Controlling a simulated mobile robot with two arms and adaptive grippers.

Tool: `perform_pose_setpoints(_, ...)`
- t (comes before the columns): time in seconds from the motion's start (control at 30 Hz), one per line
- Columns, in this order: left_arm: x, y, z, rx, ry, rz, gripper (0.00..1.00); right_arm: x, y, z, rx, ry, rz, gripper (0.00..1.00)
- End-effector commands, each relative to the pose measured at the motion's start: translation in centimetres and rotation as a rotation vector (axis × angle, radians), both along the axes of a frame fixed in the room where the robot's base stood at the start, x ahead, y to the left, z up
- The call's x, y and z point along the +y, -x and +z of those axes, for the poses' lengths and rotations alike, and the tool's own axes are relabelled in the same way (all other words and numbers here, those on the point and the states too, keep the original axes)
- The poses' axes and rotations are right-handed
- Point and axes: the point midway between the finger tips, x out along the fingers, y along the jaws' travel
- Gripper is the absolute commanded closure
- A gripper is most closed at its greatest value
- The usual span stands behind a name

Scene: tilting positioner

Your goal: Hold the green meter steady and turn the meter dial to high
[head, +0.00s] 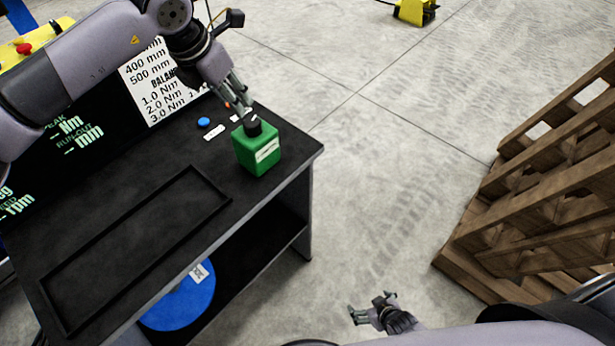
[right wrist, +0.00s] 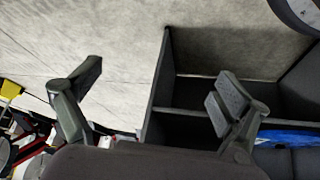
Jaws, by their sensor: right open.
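The green meter (head: 257,150) is a box with a white label, upright near the far right corner of the black workbench. A black round dial (head: 252,124) sits on its top. My left gripper (head: 242,112) points down at the dial, its fingertips at or just above it. I cannot tell whether they touch it or how far apart they are. The dial's markings are too small to read. My right gripper (head: 368,310) is open and empty, low over the floor to the right of the bench; its spread fingers show in the right wrist view (right wrist: 155,85).
The black workbench (head: 90,205) has a raised rectangular frame on top. A blue button (head: 204,122) and small white labels lie left of the meter. A blue disc (head: 180,300) is on the shelf below.

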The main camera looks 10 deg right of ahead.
Motion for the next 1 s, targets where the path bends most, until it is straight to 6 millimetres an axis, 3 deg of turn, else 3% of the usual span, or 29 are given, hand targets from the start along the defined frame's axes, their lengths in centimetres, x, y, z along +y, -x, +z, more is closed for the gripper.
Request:
perform_pose_setpoints(0.03, 0.0, 0.0, 0.0, 0.0, 0.0, -0.001, 0.67, 0.1, -2.7, 1.8, -0.065, -0.011, 0.015, 0.06)
perform_pose_setpoints(0.2, -0.1, 0.0, 0.0, 0.0, 0.002, -0.002, 0.67, 1.7, -10.2, 8.6, -0.269, -0.073, 0.066, 0.06)
perform_pose_setpoints(0.33, -0.1, 0.0, 0.0, 0.0, 0.002, -0.002, 0.67, 3.6, -14.8, 14.7, -0.421, -0.133, 0.115, 0.06)
perform_pose_setpoints(0.5, -0.1, 0.0, 0.0, 0.0, 0.002, -0.002, 0.67, 6.9, -18.7, 23.4, -0.606, -0.231, 0.192, 0.06)
perform_pose_setpoints(0.7, -0.1, 0.0, 0.0, 0.0, 0.002, -0.002, 0.67, 11.0, -20.2, 33.4, -0.789, -0.362, 0.29, 0.06)
perform_pose_setpoints(0.8, -0.1, 0.0, 0.0, 0.0, 0.002, -0.002, 0.67, 12.7, -20.0, 37.3, -0.852, -0.42, 0.33, 0.06)
perform_pose_setpoints(1.0, -0.1, 0.0, 0.0, 0.0, 0.002, -0.002, 0.67, 14.5, -19.3, 41.5, -0.916, -0.486, 0.375, 0.06)
